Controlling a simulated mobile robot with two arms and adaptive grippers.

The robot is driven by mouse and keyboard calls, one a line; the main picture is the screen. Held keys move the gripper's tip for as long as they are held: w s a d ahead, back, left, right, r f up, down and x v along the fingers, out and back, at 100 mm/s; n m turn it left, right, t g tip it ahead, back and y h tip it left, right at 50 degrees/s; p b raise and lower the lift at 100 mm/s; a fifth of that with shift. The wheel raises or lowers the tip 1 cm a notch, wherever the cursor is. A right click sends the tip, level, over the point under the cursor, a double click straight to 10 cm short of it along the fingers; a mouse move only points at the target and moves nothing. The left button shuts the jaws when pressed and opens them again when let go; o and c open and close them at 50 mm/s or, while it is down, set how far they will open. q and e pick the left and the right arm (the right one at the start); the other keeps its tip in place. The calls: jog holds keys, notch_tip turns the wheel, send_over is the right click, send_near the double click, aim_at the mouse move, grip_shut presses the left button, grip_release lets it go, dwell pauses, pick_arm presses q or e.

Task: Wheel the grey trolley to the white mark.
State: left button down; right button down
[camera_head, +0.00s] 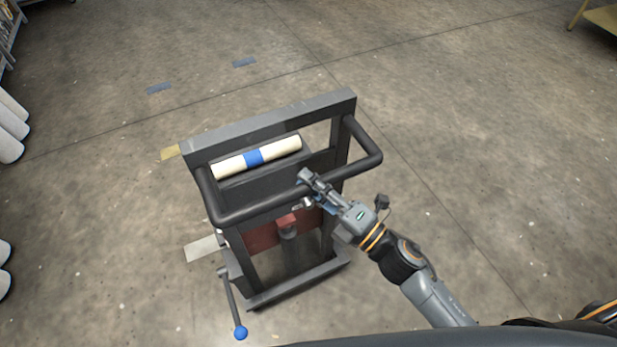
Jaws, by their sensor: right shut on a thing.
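The grey trolley (268,118) stands upright in the middle of the floor, a dark frame with a bar handle (245,208) on my side. A cream roll with a blue band (254,157) lies across it. My right gripper (308,185) is shut on the handle bar, right of its middle. A whitish mark (203,249) lies flat on the floor at the trolley's left side, partly hidden by the trolley. My left gripper is not in view.
A lever with a blue knob (240,332) sticks out at the trolley's lower left. A yellowish mark (170,152) and two blue marks (158,88) (244,62) lie on the floor beyond. White rolls (10,128) stand at the left edge. Floor to the right is clear.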

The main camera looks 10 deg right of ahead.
jog(key=shift+s+f, duration=0.15)
jog(key=shift+f, duration=0.05)
dwell(0.3)
jog(key=c, duration=1.1)
grip_release()
jog(key=shift+s+d, duration=0.1)
jog(key=shift+s, duration=0.05)
jog(key=shift+s+d+r, duration=0.1)
jog(key=shift+s+d, duration=0.15)
jog(key=shift+d, duration=0.05)
jog(key=v, duration=1.1)
jog(key=shift+s, duration=0.3)
